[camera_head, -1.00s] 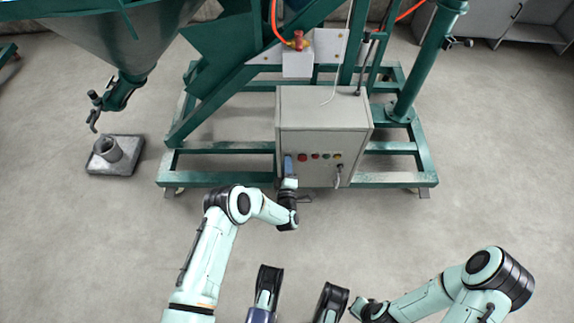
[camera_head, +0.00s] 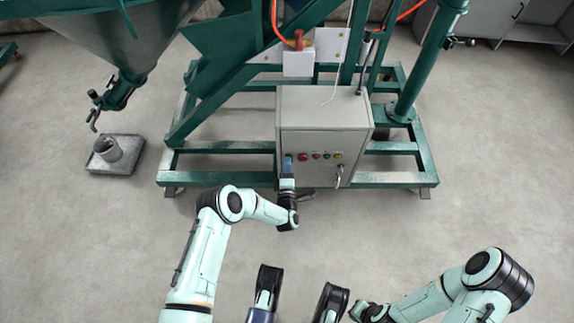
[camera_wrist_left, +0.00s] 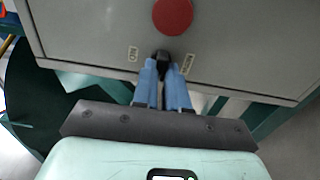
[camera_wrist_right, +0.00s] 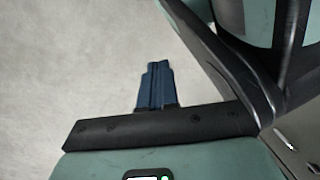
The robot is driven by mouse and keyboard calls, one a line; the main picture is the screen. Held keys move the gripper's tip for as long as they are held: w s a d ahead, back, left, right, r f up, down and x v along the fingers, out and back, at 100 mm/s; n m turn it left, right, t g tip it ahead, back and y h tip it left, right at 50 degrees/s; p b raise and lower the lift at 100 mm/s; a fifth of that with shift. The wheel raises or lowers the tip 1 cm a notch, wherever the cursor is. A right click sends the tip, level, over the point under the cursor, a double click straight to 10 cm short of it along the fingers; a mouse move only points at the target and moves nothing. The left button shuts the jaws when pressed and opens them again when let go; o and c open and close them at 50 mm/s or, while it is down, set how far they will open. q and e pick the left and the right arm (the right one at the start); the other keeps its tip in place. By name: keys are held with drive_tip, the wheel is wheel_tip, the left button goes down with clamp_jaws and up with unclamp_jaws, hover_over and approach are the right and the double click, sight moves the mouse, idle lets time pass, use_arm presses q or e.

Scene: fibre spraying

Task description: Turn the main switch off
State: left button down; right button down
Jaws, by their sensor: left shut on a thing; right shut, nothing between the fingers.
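The main switch is a small black knob (camera_wrist_left: 162,56) on the front of the grey control box (camera_head: 325,108). My left gripper (camera_wrist_left: 163,68) is shut on this knob, its blue fingertips on either side, hiding part of it. A small label sits on each side of the knob. In the head view my left gripper (camera_head: 287,164) is at the left part of the box front, covering the switch. My right gripper (camera_wrist_right: 157,80) is shut and empty above bare floor.
A red button (camera_wrist_left: 172,15) is close beside the knob and also shows in the head view (camera_head: 303,157). Small buttons and a key (camera_head: 339,170) are to its right. The green frame (camera_head: 220,180) surrounds the box. The floor in front is clear.

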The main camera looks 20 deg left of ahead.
use_arm(q)
drive_tip(key=shift+d, duration=0.2)
drive_tip(key=c, duration=1.2)
unclamp_jaws()
drive_tip(key=shift+a, duration=0.1)
drive_tip(key=shift+o, duration=0.2)
drive_tip(key=shift+s, duration=0.1)
